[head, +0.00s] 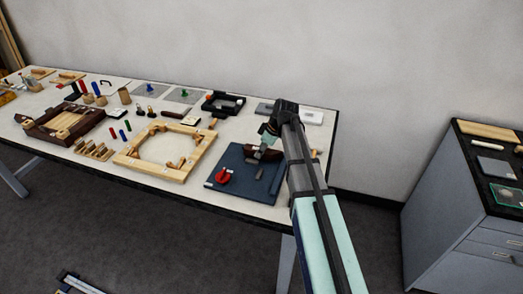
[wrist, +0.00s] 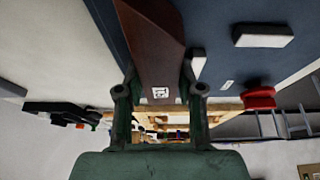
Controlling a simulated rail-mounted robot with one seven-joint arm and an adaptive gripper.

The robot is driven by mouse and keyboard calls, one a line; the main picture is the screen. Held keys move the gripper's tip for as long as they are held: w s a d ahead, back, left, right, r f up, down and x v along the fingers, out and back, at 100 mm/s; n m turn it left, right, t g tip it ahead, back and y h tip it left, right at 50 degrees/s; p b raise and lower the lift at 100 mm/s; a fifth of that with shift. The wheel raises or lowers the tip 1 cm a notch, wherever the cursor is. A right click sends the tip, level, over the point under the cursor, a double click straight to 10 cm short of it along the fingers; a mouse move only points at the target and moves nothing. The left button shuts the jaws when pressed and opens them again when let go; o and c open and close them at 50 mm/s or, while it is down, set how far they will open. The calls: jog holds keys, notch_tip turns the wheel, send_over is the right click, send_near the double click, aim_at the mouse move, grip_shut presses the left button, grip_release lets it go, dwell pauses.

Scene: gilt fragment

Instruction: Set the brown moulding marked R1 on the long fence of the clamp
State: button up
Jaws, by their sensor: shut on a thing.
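The brown moulding (wrist: 155,45) is between the two fingers of my gripper (wrist: 160,98), which is shut on it. A small white square mark shows on its near end; I cannot read it as R1. In the head view my gripper (head: 264,152) is over the back right part of the clamp's dark blue board (head: 228,161), and the arm partly hides the moulding. The board carries a red knob (head: 223,175) and grey bars (head: 276,181). In the wrist view a pale bar (wrist: 199,65) lies just right of the moulding. I cannot tell whether the moulding touches it.
A light wooden frame (head: 129,160) with brown corner pieces lies left of the board. A black square frame (head: 223,112) stands behind. A brown tray (head: 64,126) and small tools fill the table's left. A grey cabinet (head: 446,205) stands apart at right.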

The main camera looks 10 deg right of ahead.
jog(key=shift+s+f, duration=0.25)
jog(key=shift+f, duration=0.2)
jog(key=shift+s+f, duration=0.2)
jog(key=shift+f, duration=0.25)
jog(key=o, duration=1.2)
jog(key=shift+o, duration=0.2)
jog(key=shift+w+f, duration=0.3)
jog(key=shift+w, duration=0.1)
jog(key=shift+s+r, duration=0.1)
jog(key=shift+r, duration=0.15)
jog(key=shift+r, duration=0.25)
jog(key=shift+w+r+p, duration=0.2)
jog(key=shift+r+p, duration=0.2)
jog(key=shift+r, duration=0.1)
notch_tip(320, 180, up, 12)
jog(key=p, duration=0.5)
jog(key=shift+p, duration=0.4)
